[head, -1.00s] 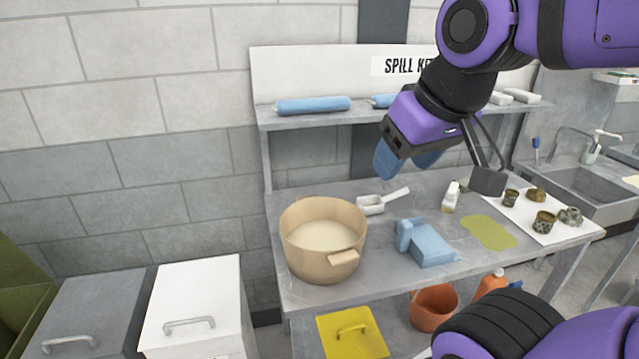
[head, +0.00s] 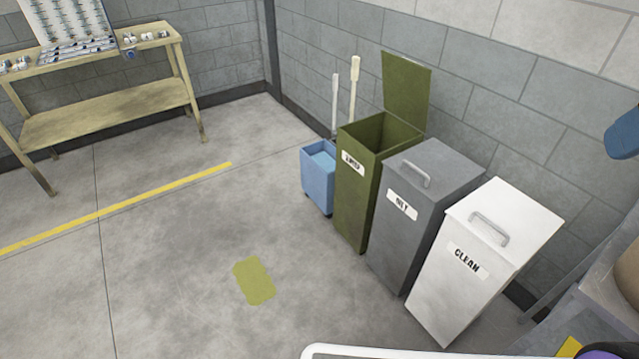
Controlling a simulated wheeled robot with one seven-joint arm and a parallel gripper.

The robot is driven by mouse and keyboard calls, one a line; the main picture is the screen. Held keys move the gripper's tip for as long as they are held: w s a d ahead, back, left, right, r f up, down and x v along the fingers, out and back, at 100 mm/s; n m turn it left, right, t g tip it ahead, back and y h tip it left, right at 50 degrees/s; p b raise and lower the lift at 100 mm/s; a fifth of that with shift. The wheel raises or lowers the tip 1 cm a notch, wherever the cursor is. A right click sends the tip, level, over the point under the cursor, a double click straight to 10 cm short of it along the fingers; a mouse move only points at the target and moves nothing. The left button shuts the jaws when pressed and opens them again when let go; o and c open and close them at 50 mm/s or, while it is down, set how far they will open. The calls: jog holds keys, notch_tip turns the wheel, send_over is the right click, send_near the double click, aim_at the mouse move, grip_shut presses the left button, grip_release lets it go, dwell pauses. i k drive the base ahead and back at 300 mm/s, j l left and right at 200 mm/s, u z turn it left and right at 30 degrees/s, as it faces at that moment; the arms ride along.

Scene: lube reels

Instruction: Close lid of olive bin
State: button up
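The olive bin (head: 357,190) stands by the grey block wall, left of a grey bin. Its lid (head: 407,92) is raised, standing upright at the back near the wall. The bin's top is open and I see the dark inside; its bottom is hidden. A white label is on its front.
The grey bin (head: 405,235) and the white bin (head: 470,285), both shut, stand to the right. A blue bucket (head: 317,185) with two upright handles is on the left. An olive patch (head: 254,281) lies on the otherwise clear floor. A wooden bench (head: 110,105) stands back left.

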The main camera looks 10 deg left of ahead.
aim_at(406, 83)
jog(key=u, duration=0.15)
jog(key=i+j, duration=0.6)
jog(key=i, duration=0.25)
jog(key=i+j+z, duration=0.1)
jog(key=i+j, duration=0.55)
jog(key=i, duration=0.2)
jog(key=i+j+z, duration=0.1)
jog(key=i+j, duration=0.55)
jog(key=i, duration=0.2)
